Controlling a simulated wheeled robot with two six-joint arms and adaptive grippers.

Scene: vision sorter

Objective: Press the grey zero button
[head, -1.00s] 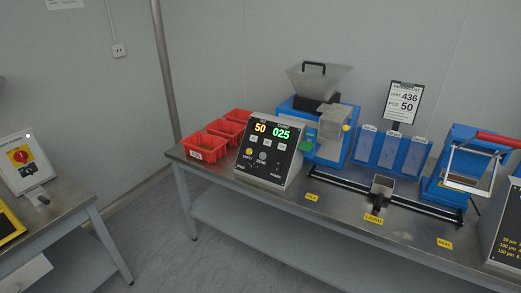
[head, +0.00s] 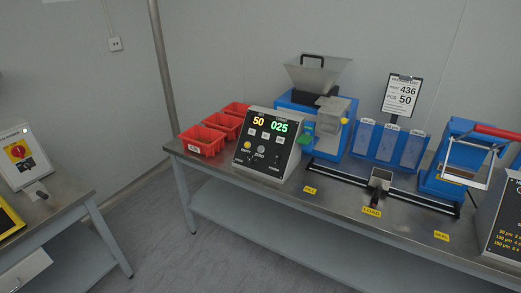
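The grey zero button (head: 261,150) is on the sloped black front of the control box (head: 279,171), right of a yellow button (head: 248,145). The box stands on the steel bench and its displays read 50 in yellow and 025 in green. Small white keys sit below the displays. Nothing covers the grey button. Neither of my grippers shows in the head view.
Red bins (head: 202,139) stand left of the box. A blue machine with a hopper (head: 318,73) stands right of it, beside blue-framed clear bins (head: 388,144) and a rail (head: 420,199). Another bench (head: 62,203) is at left, with floor (head: 165,235) between.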

